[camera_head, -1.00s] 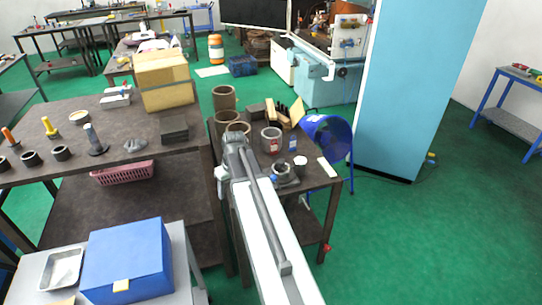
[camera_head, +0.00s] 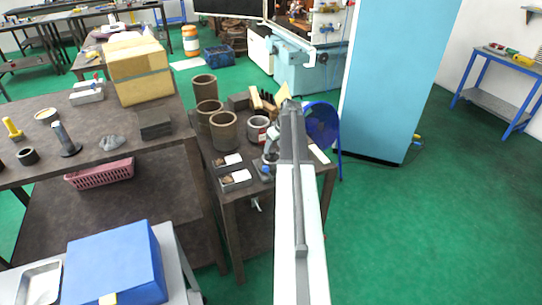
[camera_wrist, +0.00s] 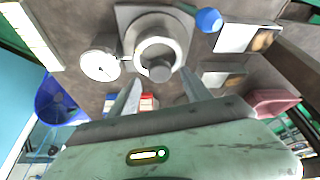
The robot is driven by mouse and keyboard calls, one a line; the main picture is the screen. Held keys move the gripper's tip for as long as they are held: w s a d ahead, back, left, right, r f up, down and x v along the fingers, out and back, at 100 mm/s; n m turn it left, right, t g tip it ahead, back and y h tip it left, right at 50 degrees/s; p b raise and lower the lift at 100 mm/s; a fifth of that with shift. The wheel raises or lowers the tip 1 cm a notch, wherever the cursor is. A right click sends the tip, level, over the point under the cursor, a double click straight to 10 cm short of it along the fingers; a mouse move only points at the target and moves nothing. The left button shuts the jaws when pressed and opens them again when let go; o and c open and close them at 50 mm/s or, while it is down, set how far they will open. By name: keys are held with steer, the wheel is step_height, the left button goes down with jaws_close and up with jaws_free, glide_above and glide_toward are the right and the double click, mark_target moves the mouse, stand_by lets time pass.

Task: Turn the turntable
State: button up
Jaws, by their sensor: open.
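The turntable, a grey round chuck (camera_wrist: 158,45) on a square base, lies ahead of my gripper in the wrist view. It has a ring-shaped top and a round piece in its centre. In the head view my arm hides most of it on the small dark table. My gripper (camera_wrist: 161,88) is open, with one finger on either side of the chuck's near edge in the picture. Nothing shows held between the fingers, and I cannot tell whether they touch the chuck. A white round dial (camera_wrist: 100,64) and a blue knob (camera_wrist: 208,20) sit beside the chuck.
Brown cylinders (camera_head: 223,131) and a grey cup with a red label (camera_head: 257,129) stand behind on the small table (camera_head: 262,196). A blue bin (camera_head: 322,124) and a light-blue cabinet (camera_head: 395,80) are right.

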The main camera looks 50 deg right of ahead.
mark_target(272, 158)
steer(key=b+x, duration=0.1)
steer(key=x, duration=0.2)
steer(key=shift+s, duration=0.15)
steer(key=shift+r, duration=0.15)
steer(key=shift+a, duration=0.1)
jaws_close()
